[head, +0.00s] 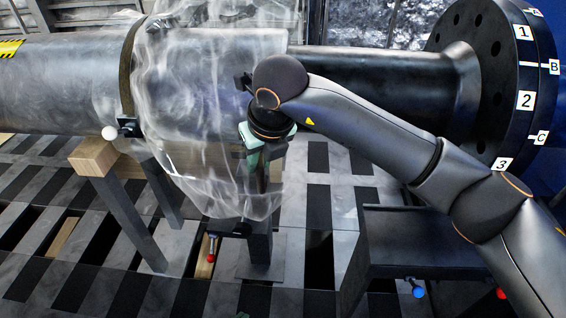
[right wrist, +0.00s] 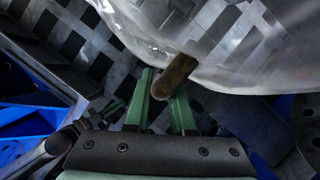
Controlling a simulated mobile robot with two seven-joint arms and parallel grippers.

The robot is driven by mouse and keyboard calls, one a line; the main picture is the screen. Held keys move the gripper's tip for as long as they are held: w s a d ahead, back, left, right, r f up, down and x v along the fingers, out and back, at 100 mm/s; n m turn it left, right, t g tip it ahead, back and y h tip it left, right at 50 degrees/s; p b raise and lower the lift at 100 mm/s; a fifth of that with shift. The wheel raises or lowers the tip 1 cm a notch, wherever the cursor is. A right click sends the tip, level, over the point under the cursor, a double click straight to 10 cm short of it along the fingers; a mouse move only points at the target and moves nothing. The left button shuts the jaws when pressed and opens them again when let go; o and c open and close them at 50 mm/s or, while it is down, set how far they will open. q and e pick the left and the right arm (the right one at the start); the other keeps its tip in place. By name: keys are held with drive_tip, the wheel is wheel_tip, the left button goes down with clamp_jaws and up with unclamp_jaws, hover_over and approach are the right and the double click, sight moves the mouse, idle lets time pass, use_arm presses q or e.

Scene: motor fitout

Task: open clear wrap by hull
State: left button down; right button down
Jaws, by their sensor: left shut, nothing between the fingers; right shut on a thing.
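The clear wrap (head: 215,100) hangs like a wide sleeve around the large grey horizontal hull (head: 60,85). Its lower edge hangs below the hull. It also shows in the right wrist view (right wrist: 235,50). My right gripper (head: 266,150) is at the wrap's right edge. In the right wrist view its green fingers (right wrist: 160,95) are shut on a brown rod-like handle (right wrist: 177,72) at the wrap's edge. My left gripper seems to show at the lower left of that view (right wrist: 108,113), shut and empty, away from the wrap. Its details are small there.
A dark pipe (head: 390,75) runs right to a large numbered flange (head: 500,75). A stand with a wooden block (head: 95,157) is under the hull at left. A dark bench (head: 415,245) stands at lower right. The slatted floor (head: 90,250) has open gaps.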

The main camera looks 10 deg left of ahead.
drive_tip(key=shift+a, duration=0.3)
drive_tip(key=c, duration=0.8)
unclamp_jaws()
drive_tip(key=shift+o, duration=0.2)
drive_tip(key=shift+r, duration=0.1)
drive_tip(key=v, duration=1.2)
drive_tip(key=shift+s, duration=0.15)
drive_tip(key=shift+r, duration=0.1)
